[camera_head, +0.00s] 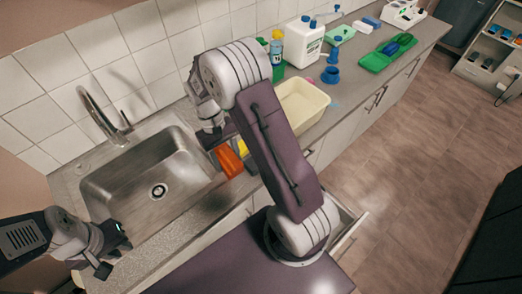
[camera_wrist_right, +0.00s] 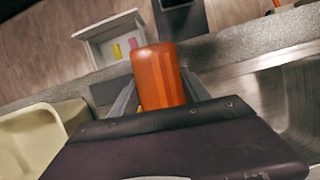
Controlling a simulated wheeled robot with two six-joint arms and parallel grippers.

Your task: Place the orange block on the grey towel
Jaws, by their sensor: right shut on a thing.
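The orange block (camera_head: 229,160) is held over the counter at the sink's right edge. It stands out large between the fingers in the right wrist view (camera_wrist_right: 158,76). My right gripper (camera_wrist_right: 160,95) is shut on it; in the head view my own arm hides most of this gripper. A dark grey flat patch (camera_wrist_right: 107,91) on the counter, left of the block in the wrist view, may be the grey towel; I cannot tell for sure. My left gripper (camera_head: 106,256) is empty near the sink's front left, and its opening is unclear.
The steel sink (camera_head: 150,205) lies left of the block and a cream basin (camera_head: 300,103) right of it. A yellow thing (camera_head: 243,147) shows beside the block. Bottles and a green tray (camera_head: 388,54) stand farther along the counter. An open drawer (camera_wrist_right: 108,38) juts out below the counter.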

